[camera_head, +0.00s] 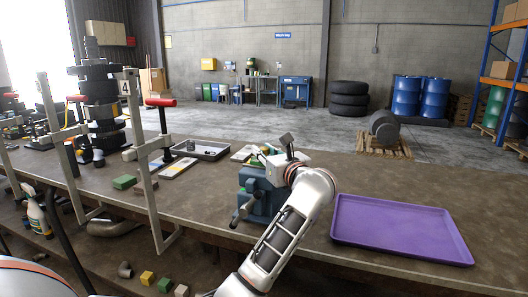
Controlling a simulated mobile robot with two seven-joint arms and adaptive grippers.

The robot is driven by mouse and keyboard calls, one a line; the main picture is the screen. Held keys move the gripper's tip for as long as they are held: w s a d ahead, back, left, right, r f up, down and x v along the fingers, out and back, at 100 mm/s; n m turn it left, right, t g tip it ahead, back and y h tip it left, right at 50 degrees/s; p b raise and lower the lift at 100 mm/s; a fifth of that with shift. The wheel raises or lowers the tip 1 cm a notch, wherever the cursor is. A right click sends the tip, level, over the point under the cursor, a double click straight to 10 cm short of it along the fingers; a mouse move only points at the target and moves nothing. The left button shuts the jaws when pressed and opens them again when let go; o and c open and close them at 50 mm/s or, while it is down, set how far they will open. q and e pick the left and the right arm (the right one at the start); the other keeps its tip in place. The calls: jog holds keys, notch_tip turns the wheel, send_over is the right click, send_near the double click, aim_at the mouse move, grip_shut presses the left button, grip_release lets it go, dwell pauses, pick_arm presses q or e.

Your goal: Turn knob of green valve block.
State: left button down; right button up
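A blue-green block-like fixture (262,200), which looks like a vise, stands at the table's front edge, with a grey bar and rounded end on its left side. A small plain green block (124,182) lies on the table to the left, with no knob visible. No green valve block with a clear knob can be made out.
A purple tray (400,228) lies empty to the right. A grey tray (201,149) and a white tray (178,168) lie behind to the left. A tall press frame with a red handle (160,102) and a dark gear stack (100,110) stand further left.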

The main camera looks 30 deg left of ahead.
jog(key=shift+f, duration=0.1)
pick_arm(q)
jog(key=n+g, duration=0.1)
jog(key=n+g+y+b, duration=0.1)
jog(key=shift+w+d+f+g, duration=0.1)
jog(key=shift+f+g, duration=0.05)
jog(key=shift+g, duration=0.25)
jog(key=shift+f+n+g+y+b, duration=0.1)
jog(key=shift+n+g+y+b, duration=0.6)
jog(key=shift+g, duration=0.5)
jog(key=n+g+b, duration=0.2)
jog(key=g+b, duration=0.1)
jog(key=g, duration=0.1)
jog(key=shift+f+n, duration=0.15)
jog(key=shift+n, duration=0.25)
jog(key=shift+g+b, duration=0.5)
jog(key=shift+w+n+g+b, duration=0.1)
jog(key=shift+n+g+b, duration=0.8)
jog(key=shift+b, duration=0.2)
jog(key=shift+n+g+b, duration=0.3)
jog(key=shift+g+b, duration=0.3)
jog(key=shift+b, duration=0.05)
jog(key=shift+r, duration=0.35)
pick_arm(e)
jog(key=shift+n, duration=0.3)
jog(key=f, duration=0.2)
jog(key=w+f, duration=0.1)
jog(key=f, duration=0.2)
jog(key=shift+d, duration=0.2)
